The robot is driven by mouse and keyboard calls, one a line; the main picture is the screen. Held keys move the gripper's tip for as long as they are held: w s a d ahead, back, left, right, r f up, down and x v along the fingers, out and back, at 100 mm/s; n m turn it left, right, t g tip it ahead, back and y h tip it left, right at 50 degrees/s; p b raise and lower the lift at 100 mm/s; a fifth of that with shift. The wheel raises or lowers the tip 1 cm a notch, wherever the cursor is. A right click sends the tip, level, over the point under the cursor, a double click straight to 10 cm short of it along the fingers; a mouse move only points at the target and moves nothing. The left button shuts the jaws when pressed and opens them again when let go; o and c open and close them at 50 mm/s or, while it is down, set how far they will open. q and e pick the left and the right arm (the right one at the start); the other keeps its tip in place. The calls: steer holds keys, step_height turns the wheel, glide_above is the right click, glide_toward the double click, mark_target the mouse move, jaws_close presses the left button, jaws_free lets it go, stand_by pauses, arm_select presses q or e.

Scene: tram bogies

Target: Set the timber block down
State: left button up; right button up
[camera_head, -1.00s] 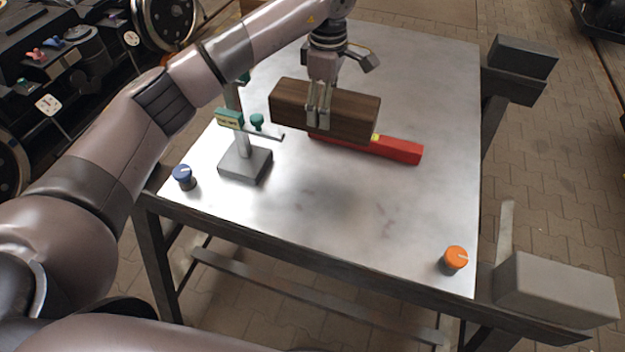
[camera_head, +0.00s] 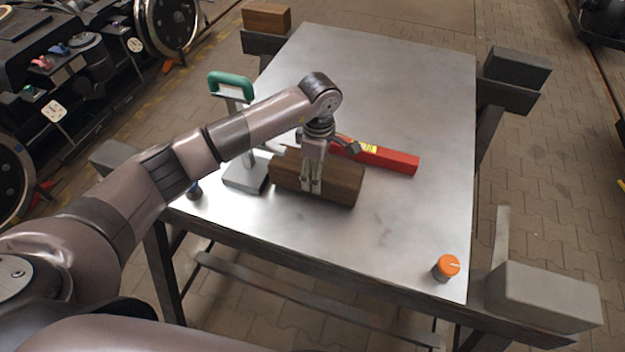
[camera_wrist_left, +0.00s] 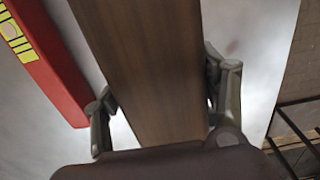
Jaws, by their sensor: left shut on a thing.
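The timber block (camera_head: 341,183) is a brown wooden beam at the front middle of the metal table (camera_head: 400,90). My left gripper (camera_head: 311,188) comes down from above and is shut across its middle. In the left wrist view the block (camera_wrist_left: 150,65) runs lengthwise between the two fingers (camera_wrist_left: 165,115). The block is level and low over the tabletop; I cannot tell whether its underside touches. My right gripper is not in view.
A red bar (camera_head: 385,159) with a yellow label lies just behind the block. A grey stand with a green handle (camera_head: 231,84) is close at left. A blue knob (camera_head: 194,190) and an orange knob (camera_head: 446,267) are near the front edge.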

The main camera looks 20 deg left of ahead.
mark_target(313, 195)
arm_select(q)
steer(key=s+p, duration=0.1)
steer(key=s, duration=0.2)
steer(key=shift+r+p, duration=0.15)
steer(key=shift+p, duration=0.2)
steer(key=shift+s+f, duration=0.25)
steer(key=shift+s, duration=0.1)
steer(key=shift+f+p, duration=0.25)
steer(key=shift+p, duration=0.05)
steer(key=shift+w+f, duration=0.2)
steer(key=shift+f, duration=0.05)
steer(key=shift+f, duration=0.1)
steer(key=o, duration=1.5)
steer(key=shift+s, duration=0.15)
steer(key=o, duration=0.4)
